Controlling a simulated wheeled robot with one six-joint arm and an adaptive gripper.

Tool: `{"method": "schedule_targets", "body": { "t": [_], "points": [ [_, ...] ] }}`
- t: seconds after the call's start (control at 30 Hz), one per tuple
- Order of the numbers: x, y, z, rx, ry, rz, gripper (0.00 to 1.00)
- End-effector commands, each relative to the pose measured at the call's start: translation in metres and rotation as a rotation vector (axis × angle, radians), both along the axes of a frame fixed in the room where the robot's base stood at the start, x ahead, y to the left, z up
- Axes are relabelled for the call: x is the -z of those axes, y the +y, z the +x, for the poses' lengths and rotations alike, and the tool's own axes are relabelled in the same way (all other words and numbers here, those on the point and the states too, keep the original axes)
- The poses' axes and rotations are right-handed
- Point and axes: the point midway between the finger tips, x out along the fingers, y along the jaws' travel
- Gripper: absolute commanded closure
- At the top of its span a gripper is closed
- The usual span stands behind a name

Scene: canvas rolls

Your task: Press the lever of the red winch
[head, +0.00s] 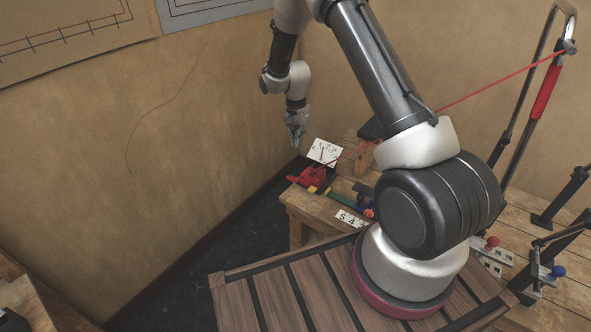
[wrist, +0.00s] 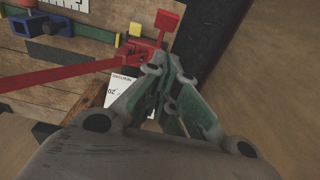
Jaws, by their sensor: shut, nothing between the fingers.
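The red winch (head: 308,177) sits at the left end of the wooden bench in the head view. In the wrist view the red winch (wrist: 136,50) lies just beyond my fingertips, and a red lever (wrist: 167,20) with a square paddle sticks up from it. A red strap (wrist: 60,77) runs from the winch to the left. My gripper (head: 296,143) is shut and empty, above the bench end and winch in the head view. In the wrist view my gripper (wrist: 162,68) hides part of the winch's near side; whether it touches the winch I cannot tell.
A white card (head: 325,152) stands behind the winch. Blue (wrist: 45,27) and green (wrist: 108,34) parts lie along the bench beside it. A tall frame with a red sleeve (head: 543,92) stands at the right. The wall is close on the left; dark floor lies below.

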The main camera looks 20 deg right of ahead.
Motion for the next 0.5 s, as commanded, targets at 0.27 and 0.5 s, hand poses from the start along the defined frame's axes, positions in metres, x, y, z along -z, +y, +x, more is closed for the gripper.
{"method": "schedule_targets", "body": {
  "t": [0.27,0.5],
  "points": [
    [0.011,-0.001,0.000,-0.002,0.002,0.000,1.00],
    [0.057,-0.003,0.000,-0.002,0.005,-0.001,1.00]
  ]
}}
